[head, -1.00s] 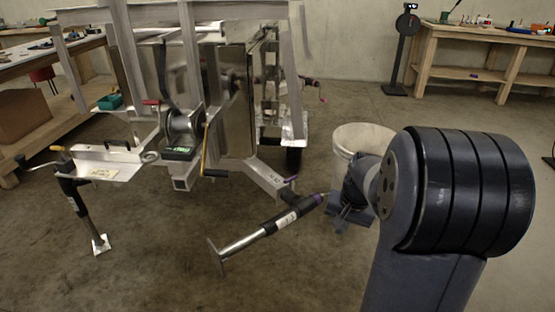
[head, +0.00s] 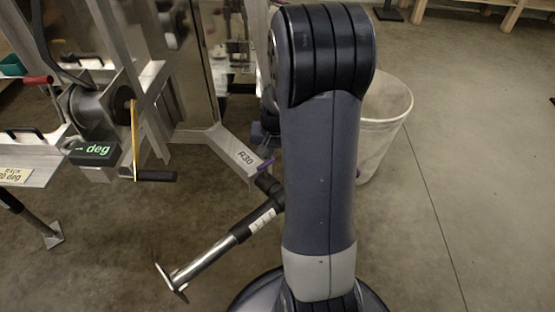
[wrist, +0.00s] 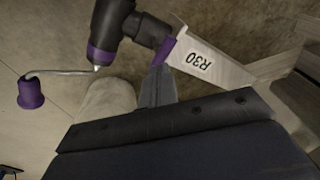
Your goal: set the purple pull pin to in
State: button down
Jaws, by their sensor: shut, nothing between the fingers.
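The purple pull pin (head: 264,166) shows as a small purple piece at the joint between the R30 bracket (head: 238,152) and the slanted jack (head: 240,232). In the wrist view, purple shows at that joint (wrist: 165,49), beside the bracket marked R30 (wrist: 200,66). My gripper (wrist: 159,72) is shut and empty, its fingertips just below this purple piece in the picture. I cannot tell whether they touch it, nor how deep the pin sits. In the head view my arm hides most of the gripper.
The jack's crank with a purple knob (wrist: 31,93) sticks out left in the wrist view. A white bucket (head: 385,125) stands right behind my arm. A winch (head: 95,110) and trailer frame are at left. Floor at right is clear.

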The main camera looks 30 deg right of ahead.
aim_at(267, 170)
jog(key=shift+w+a+f+b, duration=0.1)
jog(key=shift+w+f+b, duration=0.1)
jog(key=shift+f, duration=0.55)
jog(key=shift+w+f+b, duration=0.15)
jog(key=shift+f, duration=0.55)
notch_tip(267, 170, down, 4)
jog(key=shift+f+b, duration=0.1)
jog(key=shift+b, duration=1.15)
jog(key=shift+s, duration=0.15)
jog(key=shift+f, duration=0.1)
jog(key=shift+r+p, duration=0.5)
jog(key=shift+p, duration=0.05)
notch_tip(267, 170, up, 13)
jog(key=s+p, duration=0.2)
jog(key=p, duration=0.3)
jog(key=shift+s+d+r+p, duration=0.2)
jog(key=shift+s+d+p, duration=0.05)
jog(key=shift+d+p, duration=0.05)
